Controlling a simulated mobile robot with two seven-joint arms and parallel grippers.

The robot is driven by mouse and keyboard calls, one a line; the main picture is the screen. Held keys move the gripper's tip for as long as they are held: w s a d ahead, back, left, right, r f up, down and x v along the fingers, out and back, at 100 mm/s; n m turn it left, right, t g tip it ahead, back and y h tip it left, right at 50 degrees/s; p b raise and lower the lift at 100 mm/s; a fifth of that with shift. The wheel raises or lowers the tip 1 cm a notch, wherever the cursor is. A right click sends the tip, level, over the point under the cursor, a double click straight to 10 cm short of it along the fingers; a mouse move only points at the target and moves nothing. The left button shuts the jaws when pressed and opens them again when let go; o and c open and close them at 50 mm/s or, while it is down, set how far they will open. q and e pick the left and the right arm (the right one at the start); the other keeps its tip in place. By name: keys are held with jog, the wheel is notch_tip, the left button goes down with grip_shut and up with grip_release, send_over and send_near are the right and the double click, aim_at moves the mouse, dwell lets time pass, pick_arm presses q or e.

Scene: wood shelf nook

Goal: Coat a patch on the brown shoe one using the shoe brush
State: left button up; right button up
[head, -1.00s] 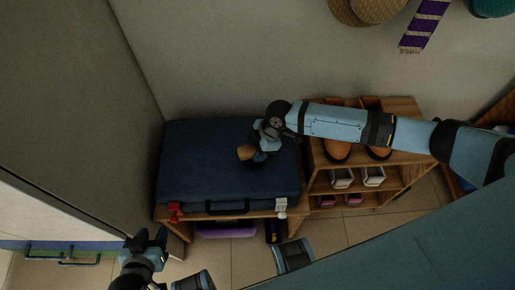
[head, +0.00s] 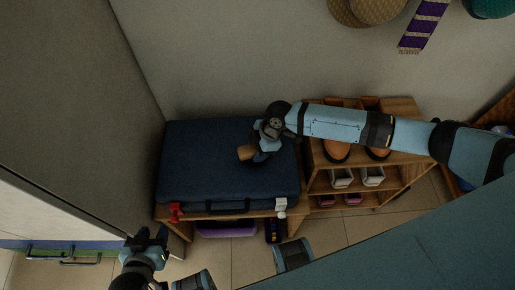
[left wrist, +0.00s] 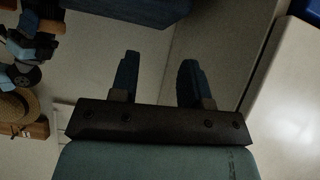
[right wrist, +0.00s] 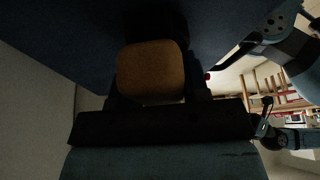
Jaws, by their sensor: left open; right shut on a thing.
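Two brown shoes stand on top of the wooden shelf, partly hidden behind my right arm: a left one (head: 337,151) and a right one (head: 378,153). I cannot tell which is shoe one. My right gripper (head: 262,150) is over the blue suitcase, left of the shoes and well apart from them. It is shut on the shoe brush (head: 246,152), whose brown block also fills the middle of the right wrist view (right wrist: 151,72). My left gripper (head: 148,241) is low at the left, open and empty; its spread fingers show in the left wrist view (left wrist: 158,80).
The blue suitcase (head: 205,140) lies on a wooden bench left of the shelf (head: 405,105). White and pink shoes (head: 372,176) fill lower compartments. Hats (head: 370,10) and a purple scarf (head: 423,25) hang above. A tall panel (head: 75,90) stands at the left.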

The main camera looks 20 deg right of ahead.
aim_at(252, 148)
jog(key=shift+s+f, duration=0.1)
jog(key=shift+s, duration=0.05)
notch_tip(252, 148, up, 2)
jog(key=shift+r+p, duration=0.25)
jog(key=shift+p, duration=1)
jog(key=shift+r+p, duration=0.6)
jog(key=shift+r, duration=0.05)
jog(key=shift+r+p, duration=0.65)
jog(key=shift+r, duration=0.05)
jog(key=shift+r+p, duration=0.65)
jog(key=shift+r, duration=0.05)
jog(key=shift+r+p, duration=0.3)
pick_arm(q)
jog(key=r, duration=0.4)
jog(key=shift+s+a, duration=0.35)
jog(key=shift+a, duration=0.05)
jog(key=shift+d, duration=0.15)
